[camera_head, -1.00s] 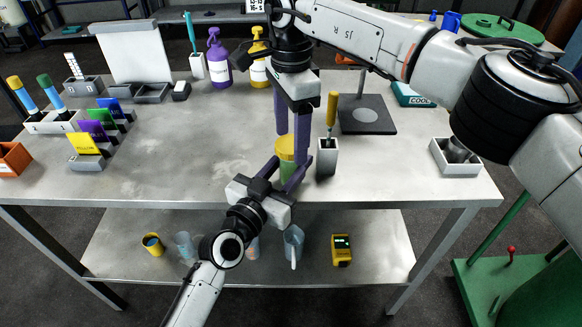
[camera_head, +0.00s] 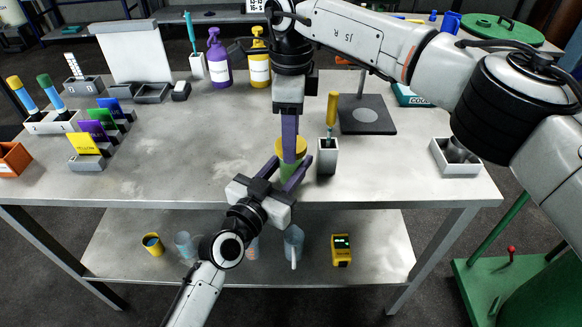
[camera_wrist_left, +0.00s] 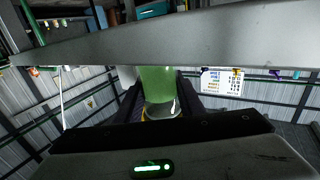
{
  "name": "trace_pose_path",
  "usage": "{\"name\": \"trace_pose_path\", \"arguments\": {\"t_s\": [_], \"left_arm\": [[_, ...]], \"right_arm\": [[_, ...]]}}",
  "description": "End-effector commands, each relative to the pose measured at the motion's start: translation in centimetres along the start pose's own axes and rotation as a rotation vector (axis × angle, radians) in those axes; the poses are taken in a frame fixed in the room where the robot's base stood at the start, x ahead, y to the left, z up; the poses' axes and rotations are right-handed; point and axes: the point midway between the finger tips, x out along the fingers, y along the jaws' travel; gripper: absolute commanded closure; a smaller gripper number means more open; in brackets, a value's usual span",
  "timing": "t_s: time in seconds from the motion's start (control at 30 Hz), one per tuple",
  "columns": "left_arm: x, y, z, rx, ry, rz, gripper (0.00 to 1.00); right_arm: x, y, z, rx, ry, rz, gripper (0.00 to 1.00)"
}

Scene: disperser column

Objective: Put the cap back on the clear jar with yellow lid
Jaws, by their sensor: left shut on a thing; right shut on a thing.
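The clear jar (camera_head: 287,168) with green contents stands upright near the table's front edge. My left gripper (camera_head: 281,172) is shut on its sides from the front. In the left wrist view the jar's green body (camera_wrist_left: 157,84) shows between the dark fingers. The yellow cap (camera_head: 293,152) is at the jar's top, in line with it. My right gripper (camera_head: 290,150) points straight down from above and is shut on the cap. Its fingers overlap in the head view, so one is largely hidden. Whether the cap is fully seated cannot be told.
Purple (camera_head: 219,62) and yellow (camera_head: 259,66) bottles stand at the back. The table's left middle is clear.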

Motion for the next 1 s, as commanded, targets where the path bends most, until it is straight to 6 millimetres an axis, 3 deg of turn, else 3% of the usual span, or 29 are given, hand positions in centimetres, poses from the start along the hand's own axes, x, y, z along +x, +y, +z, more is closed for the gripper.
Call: {"name": "trace_pose_path", "arguments": {"t_s": [0.5,0.57,0.7,0.73,0.8,0.87,1.0], "left_arm": [[-0.01,0.01,0.05,0.000,-0.001,0.000,1.00],[-0.01,0.01,0.05,0.000,-0.001,0.000,1.00],[-0.01,0.00,0.06,0.000,-0.001,0.000,1.00],[-0.01,0.00,0.06,0.000,-0.001,0.000,1.00],[-0.01,0.00,0.06,0.000,-0.001,0.000,1.00],[-0.01,0.00,0.06,0.000,-0.001,0.000,1.00],[-0.01,0.00,0.06,0.000,-0.001,0.000,1.00]], "right_arm": [[0.04,0.03,0.01,1.120,0.000,0.000,0.79],[0.04,0.03,0.00,1.207,0.000,-0.001,0.79],[0.04,0.03,0.01,1.205,0.000,0.000,0.79],[0.04,0.03,0.01,1.205,0.000,0.000,0.51],[0.04,0.03,0.01,1.204,0.000,0.000,0.39],[0.04,0.03,0.02,1.204,0.000,0.000,0.30],[0.04,0.03,0.02,1.203,0.000,0.000,0.30]]}}
